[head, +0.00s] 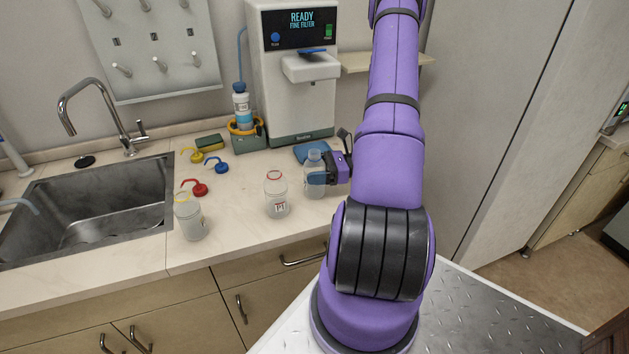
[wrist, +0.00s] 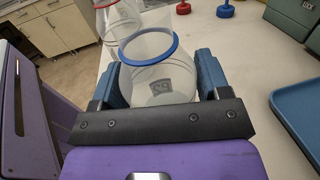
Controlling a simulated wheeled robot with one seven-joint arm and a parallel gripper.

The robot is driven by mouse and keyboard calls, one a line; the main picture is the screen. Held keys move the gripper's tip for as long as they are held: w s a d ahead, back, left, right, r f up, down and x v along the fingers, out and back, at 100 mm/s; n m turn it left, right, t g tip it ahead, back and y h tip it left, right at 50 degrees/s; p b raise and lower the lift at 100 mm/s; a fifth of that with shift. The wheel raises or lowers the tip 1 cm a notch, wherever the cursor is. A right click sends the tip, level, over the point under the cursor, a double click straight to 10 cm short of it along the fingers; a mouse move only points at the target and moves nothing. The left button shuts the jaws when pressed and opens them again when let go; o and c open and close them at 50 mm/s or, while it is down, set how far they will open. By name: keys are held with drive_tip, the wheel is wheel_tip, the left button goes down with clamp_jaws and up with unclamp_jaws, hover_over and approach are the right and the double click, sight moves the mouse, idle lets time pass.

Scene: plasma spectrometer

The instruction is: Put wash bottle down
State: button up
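A clear wash bottle with a blue rim (wrist: 150,62) stands upright between the two blue fingers of my gripper (wrist: 163,82). The fingers press against both its sides, and a dark label shows low on it. In the head view the same bottle (head: 314,185) is at the right part of the counter, with my gripper (head: 322,177) reaching it from the right. Its base is at or very near the counter top; I cannot tell whether it touches.
A red-rimmed bottle (head: 276,197) and a yellow-rimmed bottle (head: 189,218) stand to the left. Red (head: 195,187), blue (head: 217,165) and yellow (head: 193,155) caps lie on the counter (head: 240,230). A blue tray (head: 311,150) and the dispenser (head: 295,85) are behind. The sink (head: 90,215) is left.

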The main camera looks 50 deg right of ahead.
drive_tip(key=c, duration=0.6)
drive_tip(key=shift+c, duration=0.2)
drive_tip(key=shift+r, duration=0.15)
